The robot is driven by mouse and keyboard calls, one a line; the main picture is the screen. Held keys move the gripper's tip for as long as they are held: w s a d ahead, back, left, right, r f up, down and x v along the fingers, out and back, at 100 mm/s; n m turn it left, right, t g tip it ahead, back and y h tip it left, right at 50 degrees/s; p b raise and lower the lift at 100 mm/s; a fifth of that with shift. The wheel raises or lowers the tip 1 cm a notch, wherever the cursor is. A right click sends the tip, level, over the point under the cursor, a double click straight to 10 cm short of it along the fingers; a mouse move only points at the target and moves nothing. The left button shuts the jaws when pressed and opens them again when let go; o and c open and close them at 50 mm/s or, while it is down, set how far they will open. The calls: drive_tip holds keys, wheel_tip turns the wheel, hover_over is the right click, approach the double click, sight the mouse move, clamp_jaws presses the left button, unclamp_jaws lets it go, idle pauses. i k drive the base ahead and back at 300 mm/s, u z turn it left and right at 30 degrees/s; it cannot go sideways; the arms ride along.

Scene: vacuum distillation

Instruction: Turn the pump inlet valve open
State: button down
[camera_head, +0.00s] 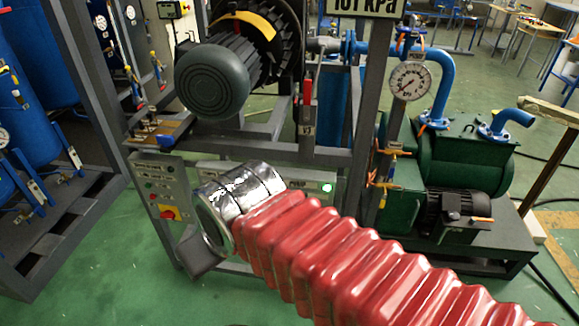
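A valve with a red lever handle (307,93) is on the grey frame at upper centre, below a grey horizontal pipe. The lever hangs straight down, and a small tag is under it. I cannot read for sure whether this is the pump inlet valve. My arm, in a red ribbed sleeve with a chrome band, crosses the lower middle. A dark piece at its end (203,258) seems to be part of my gripper, low and left of the lever and apart from it. The fingertips are not clearly seen, and the band hides much of the gripper.
A round gauge (411,80) and a display reading 101 kPa (367,6) are right of the lever. A green pump (465,160) stands at right. A control box with a red knob (167,213) is at left. A green lamp (327,188) is lit. Green floor lies lower left.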

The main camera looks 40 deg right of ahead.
sight(308, 83)
drive_tip(key=z, duration=0.85)
drive_tip(key=k, duration=0.5)
drive_tip(key=z, duration=0.45)
drive_tip(key=i, duration=0.5)
drive_tip(key=u, duration=0.05)
